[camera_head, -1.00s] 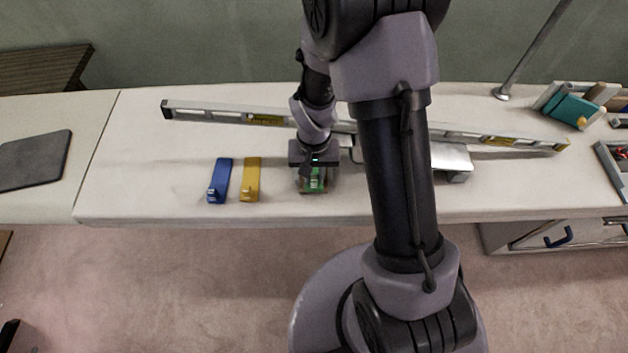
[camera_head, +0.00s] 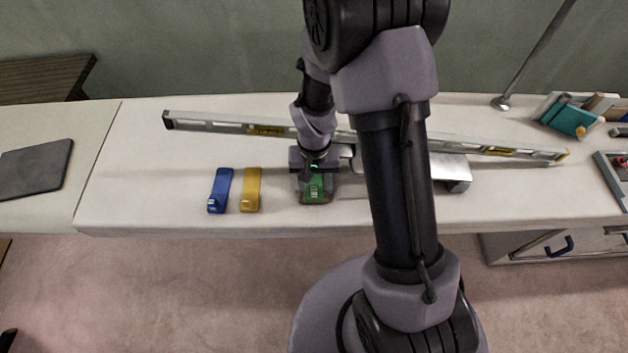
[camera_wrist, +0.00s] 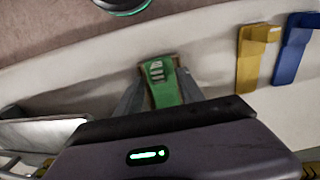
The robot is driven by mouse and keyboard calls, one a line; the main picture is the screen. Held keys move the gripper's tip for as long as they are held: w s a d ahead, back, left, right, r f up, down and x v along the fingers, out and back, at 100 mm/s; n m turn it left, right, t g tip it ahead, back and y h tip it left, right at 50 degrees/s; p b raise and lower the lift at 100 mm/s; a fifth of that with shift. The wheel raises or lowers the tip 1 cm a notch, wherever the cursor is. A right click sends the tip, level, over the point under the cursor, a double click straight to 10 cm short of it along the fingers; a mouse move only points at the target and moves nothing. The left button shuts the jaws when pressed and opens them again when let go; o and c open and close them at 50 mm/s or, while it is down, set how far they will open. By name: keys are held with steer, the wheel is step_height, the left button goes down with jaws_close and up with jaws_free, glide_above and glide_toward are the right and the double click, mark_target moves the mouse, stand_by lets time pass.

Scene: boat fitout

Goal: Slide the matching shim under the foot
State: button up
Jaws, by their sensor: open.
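A green shim (camera_head: 316,188) lies on the bench in front of the level. In the wrist view the green shim (camera_wrist: 161,82) shows between the two fingers of my gripper (camera_wrist: 157,92). My gripper (camera_head: 314,180) points down over it in the head view, open, with a finger at each side. Contact cannot be told. A blue shim (camera_head: 219,188) and a yellow shim (camera_head: 252,188) lie side by side to the left. A silver metal piece (camera_head: 450,168) is right of my arm, partly hidden by it; I cannot make out the foot clearly.
A long spirit level (camera_head: 225,124) runs across the bench behind the shims, its middle hidden by my arm. A dark mat (camera_head: 35,168) lies far left. A box of books (camera_head: 572,115) and a grey tray (camera_head: 612,175) are at right. The bench left of the blue shim is clear.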

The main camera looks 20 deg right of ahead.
step_height(320, 180, up, 17)
steer(key=p, duration=0.6)
steer(key=shift+r+p, duration=0.15)
steer(key=shift+p, duration=0.15)
steer(key=s+a+r+t+y+b, duration=0.1)
steer(key=s+a+r+t, duration=0.1)
steer(key=s+r, duration=0.5)
steer(key=s+a+r+t+y+b, duration=0.1)
steer(key=s+a+r+t, duration=0.1)
steer(key=s+r, duration=0.5)
step_height(320, 180, up, 3)
steer(key=shift+s+a+m+t, duration=0.3)
steer(key=shift+m+t, duration=0.1)
steer(key=shift+t, duration=0.5)
